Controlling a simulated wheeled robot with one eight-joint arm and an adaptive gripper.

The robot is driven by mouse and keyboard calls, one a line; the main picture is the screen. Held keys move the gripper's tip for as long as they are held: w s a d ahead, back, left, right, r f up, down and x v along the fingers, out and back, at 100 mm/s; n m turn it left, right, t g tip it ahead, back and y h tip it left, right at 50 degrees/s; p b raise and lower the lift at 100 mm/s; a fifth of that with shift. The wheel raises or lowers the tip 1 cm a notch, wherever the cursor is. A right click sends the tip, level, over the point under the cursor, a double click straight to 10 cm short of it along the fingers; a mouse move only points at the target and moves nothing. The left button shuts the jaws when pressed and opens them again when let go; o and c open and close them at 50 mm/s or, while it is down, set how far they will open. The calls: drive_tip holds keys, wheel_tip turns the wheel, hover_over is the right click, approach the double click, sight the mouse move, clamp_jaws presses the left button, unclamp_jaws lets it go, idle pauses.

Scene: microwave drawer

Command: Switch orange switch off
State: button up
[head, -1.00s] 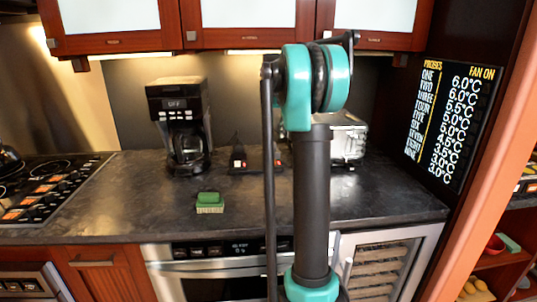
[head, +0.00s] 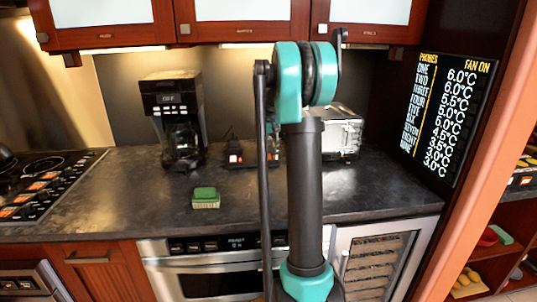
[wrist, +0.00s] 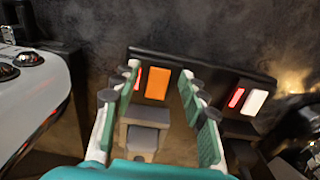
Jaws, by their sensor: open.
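The orange switch (wrist: 157,83) sits on a dark panel (wrist: 210,76) in the wrist view, with a red lit strip at its left. A white switch (wrist: 255,102) with its own red strip is farther right on the same panel. My gripper (wrist: 160,75) is open and empty, its teal fingers spread on either side of the orange switch in the picture. I cannot tell whether they touch the panel. In the head view, the white switch (head: 236,158) shows on the counter left of my arm, and my arm hides most of the gripper.
A coffee maker (head: 174,118) stands left of the switches. A silver toaster (head: 342,135) stands right, partly behind my arm. A green sponge (head: 205,197) lies on the dark counter (head: 110,205). The stove (head: 45,180) is far left. The front counter is mostly clear.

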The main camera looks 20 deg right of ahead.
sight(268, 155)
drive_tip(key=shift+c, duration=0.2)
clamp_jaws()
drive_tip(key=shift+w+r+g+y, duration=0.1)
drive_tip(key=shift+w+g+y, duration=0.1)
drive_tip(key=shift+g, duration=0.55)
drive_tip(key=shift+w+g+y, duration=0.1)
drive_tip(key=shift+w+g, duration=0.05)
drive_tip(key=shift+g, duration=0.6)
drive_tip(key=shift+o, duration=0.2)
unclamp_jaws()
drive_tip(key=shift+r, duration=0.1)
drive_tip(key=v, duration=1.2)
drive_tip(key=shift+s+d, duration=0.1)
